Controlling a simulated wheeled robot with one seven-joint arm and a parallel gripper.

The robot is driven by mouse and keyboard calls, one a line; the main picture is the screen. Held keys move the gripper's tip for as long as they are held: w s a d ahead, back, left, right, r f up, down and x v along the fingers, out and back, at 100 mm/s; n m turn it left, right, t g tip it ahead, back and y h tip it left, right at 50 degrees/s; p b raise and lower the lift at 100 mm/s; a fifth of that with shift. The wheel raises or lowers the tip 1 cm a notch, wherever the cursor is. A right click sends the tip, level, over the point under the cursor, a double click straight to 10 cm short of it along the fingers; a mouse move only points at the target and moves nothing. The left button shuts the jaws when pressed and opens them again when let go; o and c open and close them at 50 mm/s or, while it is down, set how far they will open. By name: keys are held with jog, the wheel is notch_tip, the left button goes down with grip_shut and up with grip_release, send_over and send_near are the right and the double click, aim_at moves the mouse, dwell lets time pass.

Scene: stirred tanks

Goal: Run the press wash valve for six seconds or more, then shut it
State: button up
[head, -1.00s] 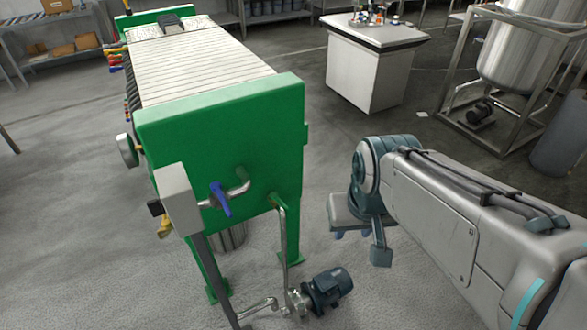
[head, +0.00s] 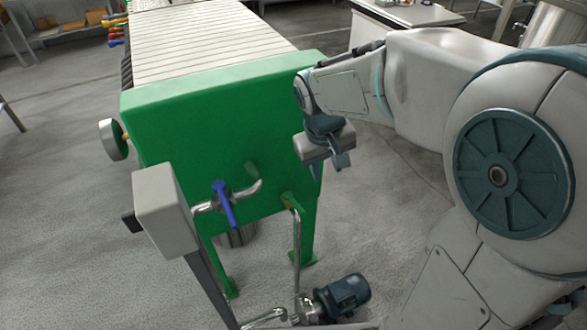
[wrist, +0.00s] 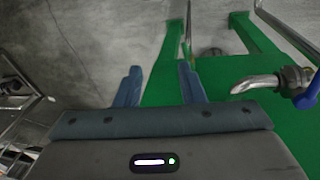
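The green press (head: 215,115) fills the left middle of the head view. On its near end plate a bent metal pipe (head: 250,192) carries a valve with a blue lever handle (head: 225,204). The lever slants downward and lies crosswise to the pipe. My gripper (head: 326,168) hangs to the right of the valve, by the plate's right edge, apart from the handle. In the wrist view its two blue-grey fingers (wrist: 160,88) stand apart with nothing between them. The blue handle (wrist: 308,96) is partly in that view at the right edge, beside the pipe end (wrist: 258,84).
A grey box on a post (head: 165,208) stands just left of the valve. A pump motor (head: 342,296) with piping lies on the floor below. A white bench (head: 410,14) is at the back. The floor right of the press is partly clear.

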aim_at(297, 205)
jog(key=w+a+f+n+b, duration=0.1)
jog(key=w+a+f+b, duration=0.1)
jog(key=w+a+f, duration=0.3)
jog(key=w+a+f+n+b, duration=0.2)
jog(key=w+a+f+b, duration=0.15)
jog(key=f, duration=0.35)
jog(key=d+f, duration=0.1)
jog(key=f, duration=0.3)
jog(key=w+d+f+b, duration=0.1)
jog(key=f, duration=0.4)
jog(key=d+f, duration=0.1)
jog(key=f, duration=0.3)
jog(key=shift+w+f, duration=0.2)
jog(key=shift+w, duration=0.2)
grip_shut()
